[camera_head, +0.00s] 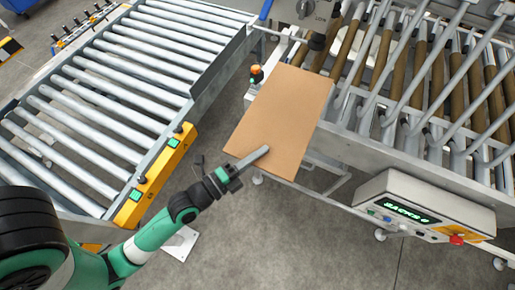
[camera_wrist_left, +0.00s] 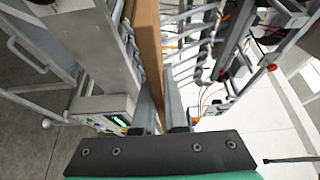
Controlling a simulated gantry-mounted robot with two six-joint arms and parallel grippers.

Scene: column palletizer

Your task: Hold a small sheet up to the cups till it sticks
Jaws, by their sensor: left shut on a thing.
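The small sheet (camera_head: 290,105) is a flat tan-brown rectangle, held up off the floor in the middle of the head view, at the left end of a rack of bars. My left gripper (camera_head: 262,152) is shut on its lower left part, with one grey finger lying across the face. In the left wrist view the sheet (camera_wrist_left: 148,45) shows nearly edge-on, running between the two fingers of the gripper (camera_wrist_left: 160,95). I cannot make out the cups for certain, nor whether the sheet touches anything at its far edge. My right gripper is not in view.
A roller conveyor (camera_head: 125,75) with a yellow end plate (camera_head: 155,177) stands at left. At right is the rack of metal bars and brown rolls (camera_head: 435,85), with a grey control box (camera_head: 415,205) showing a lit green display. Bare grey floor (camera_head: 300,240) lies between them.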

